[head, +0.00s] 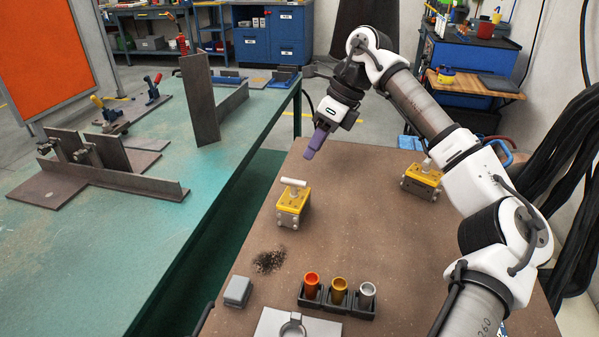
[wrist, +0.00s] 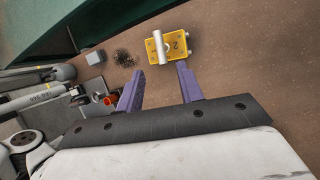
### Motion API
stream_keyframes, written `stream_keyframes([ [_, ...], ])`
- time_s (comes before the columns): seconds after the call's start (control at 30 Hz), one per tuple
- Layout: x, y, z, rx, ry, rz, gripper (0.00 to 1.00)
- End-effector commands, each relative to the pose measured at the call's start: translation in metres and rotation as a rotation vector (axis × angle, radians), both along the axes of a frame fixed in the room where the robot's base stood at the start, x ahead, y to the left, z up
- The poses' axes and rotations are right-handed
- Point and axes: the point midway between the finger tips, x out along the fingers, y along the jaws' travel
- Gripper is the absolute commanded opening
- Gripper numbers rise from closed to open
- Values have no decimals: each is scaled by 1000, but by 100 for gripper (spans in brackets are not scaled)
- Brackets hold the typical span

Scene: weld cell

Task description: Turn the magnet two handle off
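The magnet marked 2 is a yellow block with grey metal sides (head: 293,207), standing on the brown bench top. Its white bar handle (head: 294,182) lies across the top on a short post. In the wrist view the same magnet (wrist: 178,47) shows a "2" to the right of the handle (wrist: 159,47), and the handle's near end overhangs the block's edge. My gripper (head: 309,154) is above and behind the magnet in the head view, apart from it. In the wrist view its purple fingers (wrist: 160,71) are spread and empty, short of the handle.
Dark filings (head: 268,261), a grey block (head: 237,291) and a black holder with three coloured cups (head: 337,306) lie nearer. A green welding table (head: 90,240) stands left. Bench around the magnet is clear.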

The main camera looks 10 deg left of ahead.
Motion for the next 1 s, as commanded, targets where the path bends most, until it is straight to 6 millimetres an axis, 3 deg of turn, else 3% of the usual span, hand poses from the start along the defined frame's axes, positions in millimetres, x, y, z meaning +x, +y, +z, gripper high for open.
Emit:
stream_keyframes([
  [0.2,-7,18,-42,1,3,2,37],
  [0.4,-11,29,-66,0,2,1,37],
  [0.83,-12,33,-75,0,0,0,37],
  [1.0,-12,33,-75,0,0,0,15],
])
